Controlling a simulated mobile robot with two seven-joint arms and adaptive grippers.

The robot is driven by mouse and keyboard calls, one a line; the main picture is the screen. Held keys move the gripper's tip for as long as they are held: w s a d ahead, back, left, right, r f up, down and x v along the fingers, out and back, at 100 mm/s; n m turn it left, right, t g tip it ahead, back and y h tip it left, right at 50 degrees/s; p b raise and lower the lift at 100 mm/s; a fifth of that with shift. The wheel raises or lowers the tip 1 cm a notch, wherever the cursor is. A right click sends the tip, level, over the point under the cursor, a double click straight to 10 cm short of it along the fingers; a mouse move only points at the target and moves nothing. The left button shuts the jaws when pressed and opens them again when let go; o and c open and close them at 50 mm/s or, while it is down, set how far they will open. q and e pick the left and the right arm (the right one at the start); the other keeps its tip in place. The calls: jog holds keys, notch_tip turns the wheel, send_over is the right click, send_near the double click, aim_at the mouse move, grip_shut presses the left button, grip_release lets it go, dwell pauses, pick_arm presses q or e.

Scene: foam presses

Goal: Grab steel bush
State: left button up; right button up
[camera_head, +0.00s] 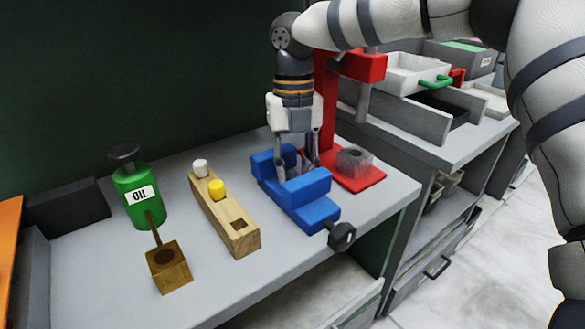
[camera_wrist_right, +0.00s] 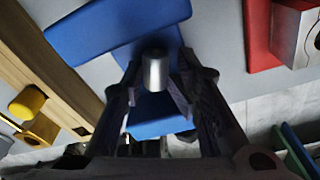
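The steel bush (camera_wrist_right: 156,72) is a short, shiny metal cylinder. In the right wrist view it stands between the fingers of my right gripper (camera_wrist_right: 158,82), with the blue vise (camera_wrist_right: 75,33) around and below it. In the head view my right gripper (camera_head: 297,165) points down over the blue vise (camera_head: 305,188), its two fingers apart. The bush cannot be made out clearly there, between the fingers and vise jaws. The fingers look open around the bush; I see no clear grip on it. My left gripper is not in view.
A red press (camera_head: 372,178) with a grey block (camera_head: 355,160) stands right behind the vise. To the left are a wooden holder (camera_head: 240,240) with white and yellow pieces, a brass block (camera_head: 168,270) and a green oil can (camera_head: 135,210). The bench front is clear.

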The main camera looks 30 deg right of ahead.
aim_at(294, 172)
jog(key=shift+s+d+f, duration=0.1)
jog(key=shift+s+f, duration=0.15)
jog(key=shift+s, duration=0.1)
jog(key=r, duration=0.5)
jog(key=w+r, duration=0.1)
jog(key=r, duration=0.1)
jog(key=shift+d+r, duration=0.1)
jog(key=shift+r, duration=0.25)
jog(key=shift+w+r, duration=0.15)
jog(key=shift+w, duration=0.05)
